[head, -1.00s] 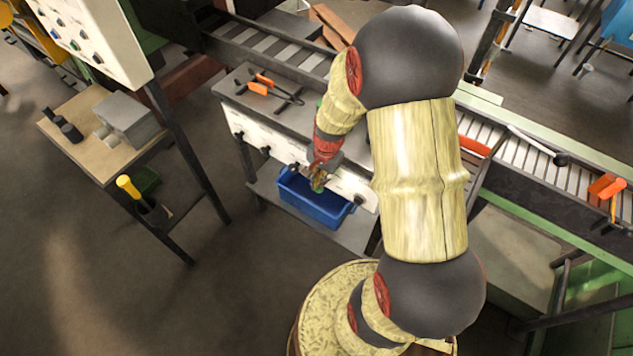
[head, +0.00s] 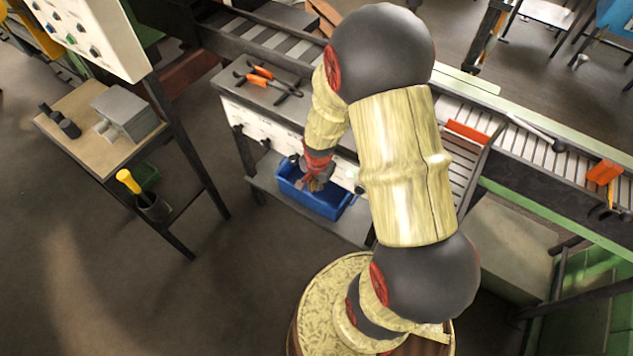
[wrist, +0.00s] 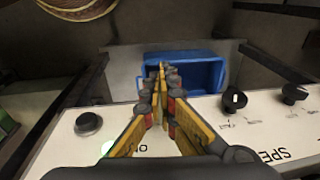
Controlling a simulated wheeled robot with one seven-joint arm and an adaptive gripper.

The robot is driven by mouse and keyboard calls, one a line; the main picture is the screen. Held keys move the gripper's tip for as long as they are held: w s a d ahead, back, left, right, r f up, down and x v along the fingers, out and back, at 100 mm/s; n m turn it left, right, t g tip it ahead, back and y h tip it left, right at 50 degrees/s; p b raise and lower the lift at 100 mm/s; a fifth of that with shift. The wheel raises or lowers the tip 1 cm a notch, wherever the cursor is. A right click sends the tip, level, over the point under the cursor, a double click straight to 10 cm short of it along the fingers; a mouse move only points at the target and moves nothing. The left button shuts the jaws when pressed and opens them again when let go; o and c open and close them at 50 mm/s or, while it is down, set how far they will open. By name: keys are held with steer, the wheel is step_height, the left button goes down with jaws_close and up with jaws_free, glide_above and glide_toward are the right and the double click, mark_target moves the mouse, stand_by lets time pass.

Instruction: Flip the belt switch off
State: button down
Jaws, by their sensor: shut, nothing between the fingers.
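A white control panel (head: 285,138) runs along the front of the workbench. In the wrist view the panel (wrist: 60,150) carries a dark round knob (wrist: 88,124) on the left, a black knob with a white mark (wrist: 234,100) and another black knob (wrist: 293,93) on the right. A green lamp (wrist: 107,148) and partly covered lettering lie beside my fingers. My gripper (wrist: 162,72) is shut and empty, in front of the panel and above the blue bin. It also shows in the head view (head: 316,184). I cannot make out the belt switch; my gripper covers part of the panel.
A blue bin (head: 330,207) sits on the shelf under the panel. Orange-handled pliers (head: 262,73) lie on the bench top. A roller conveyor (head: 540,150) runs behind to the right. A side table (head: 85,155) stands left; open floor lies between.

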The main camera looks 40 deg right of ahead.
steer(key=shift+s+a+f, duration=0.15)
steer(key=shift+s+f, duration=0.05)
steer(key=shift+f, duration=0.3)
stand_by(0.3)
